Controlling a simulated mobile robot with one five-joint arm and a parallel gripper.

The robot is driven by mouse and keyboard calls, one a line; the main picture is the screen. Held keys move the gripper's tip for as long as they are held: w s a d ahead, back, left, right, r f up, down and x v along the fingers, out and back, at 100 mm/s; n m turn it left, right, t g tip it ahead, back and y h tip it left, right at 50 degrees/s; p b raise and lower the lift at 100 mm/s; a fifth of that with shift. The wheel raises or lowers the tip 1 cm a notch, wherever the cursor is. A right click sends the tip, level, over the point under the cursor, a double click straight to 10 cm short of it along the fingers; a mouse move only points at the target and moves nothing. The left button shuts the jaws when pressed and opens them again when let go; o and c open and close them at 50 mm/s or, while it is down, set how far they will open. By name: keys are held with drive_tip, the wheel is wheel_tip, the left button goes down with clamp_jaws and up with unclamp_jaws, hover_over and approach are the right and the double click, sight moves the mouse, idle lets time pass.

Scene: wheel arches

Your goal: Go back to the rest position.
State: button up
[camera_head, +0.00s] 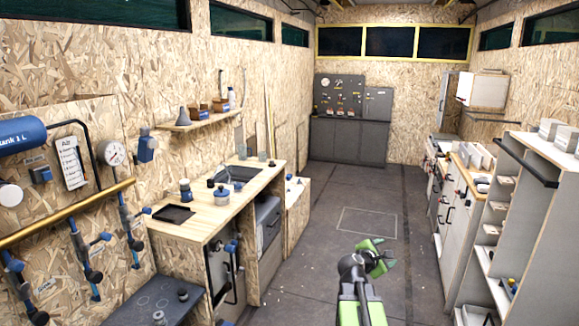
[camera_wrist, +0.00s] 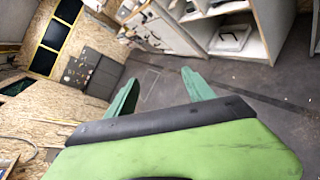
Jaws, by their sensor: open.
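My gripper (camera_head: 384,258) is at the lower middle right in the head view, raised over the aisle floor at the end of my green and grey arm. In the wrist view my gripper (camera_wrist: 158,92) shows two green fingers spread well apart, with nothing between them. It touches nothing that I can see. The wrist view is tilted, with the room leaning to one side.
A wooden counter (camera_head: 200,222) with jars and a black tray stands at left. White cabinets and a shelf unit (camera_head: 520,215) line the right. A grey cabinet (camera_head: 350,138) closes the far end. The aisle floor (camera_head: 365,190) between is clear.

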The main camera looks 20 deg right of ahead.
drive_tip(key=w+a+f+m+y, duration=0.2)
drive_tip(key=a+f+y, duration=0.1)
drive_tip(key=a, duration=0.9)
drive_tip(key=w+a+f+m+y, duration=0.2)
drive_tip(key=a+f, duration=0.2)
drive_tip(key=a, duration=0.8)
drive_tip(key=w+a+f+m+y, duration=0.1)
drive_tip(key=w+a+f+y, duration=0.15)
drive_tip(key=a, duration=0.95)
drive_tip(key=s+a+f+m+g+y, duration=0.5)
drive_tip(key=s+a+m, duration=0.5)
drive_tip(key=s+a, duration=0.1)
drive_tip(key=shift+p, duration=0.45)
drive_tip(key=shift+c, duration=0.4)
